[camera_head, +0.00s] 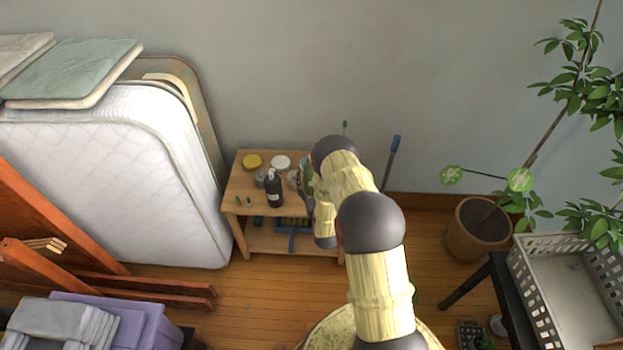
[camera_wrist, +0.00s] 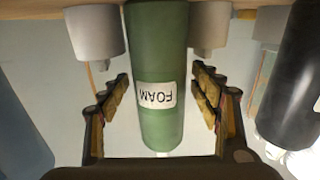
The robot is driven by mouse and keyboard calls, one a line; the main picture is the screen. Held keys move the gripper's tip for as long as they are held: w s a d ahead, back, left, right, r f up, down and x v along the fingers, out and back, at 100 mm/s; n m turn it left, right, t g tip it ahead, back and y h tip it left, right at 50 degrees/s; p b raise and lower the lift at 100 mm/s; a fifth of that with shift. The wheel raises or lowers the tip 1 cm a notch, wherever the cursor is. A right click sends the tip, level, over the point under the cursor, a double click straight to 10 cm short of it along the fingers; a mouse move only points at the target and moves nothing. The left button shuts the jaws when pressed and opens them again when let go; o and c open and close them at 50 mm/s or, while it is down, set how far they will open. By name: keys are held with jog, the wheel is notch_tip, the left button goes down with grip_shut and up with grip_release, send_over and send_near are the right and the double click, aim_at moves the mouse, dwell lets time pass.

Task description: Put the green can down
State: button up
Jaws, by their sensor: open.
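The green can (camera_wrist: 158,50), with a white "FOAM" label that reads upside down, stands between the two fingers of my gripper (camera_wrist: 161,76) in the wrist view. The fingers are open, with a gap visible on each side of the can. In the head view the can (camera_head: 307,170) is mostly hidden by my arm. It is at the right part of the small wooden table (camera_head: 238,190), and my gripper (camera_head: 306,197) is beside it. The can's contact with the tabletop is hard to see.
A black pump bottle (camera_head: 274,190) stands left of my gripper. Upright mattresses (camera_head: 130,170) lean to the left. A potted plant (camera_head: 478,228) and a grey crate (camera_head: 545,290) are to the right.

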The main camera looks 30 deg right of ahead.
jog(key=shift+s+r, duration=0.1)
jog(key=shift+s, duration=0.05)
jog(key=p+v, duration=0.3)
jog(key=v, duration=0.8)
jog(key=shift+s+a+p, duration=0.1)
jog(key=shift+s+p, duration=0.1)
jog(key=shift+p, duration=0.1)
jog(key=shift+s, duration=0.15)
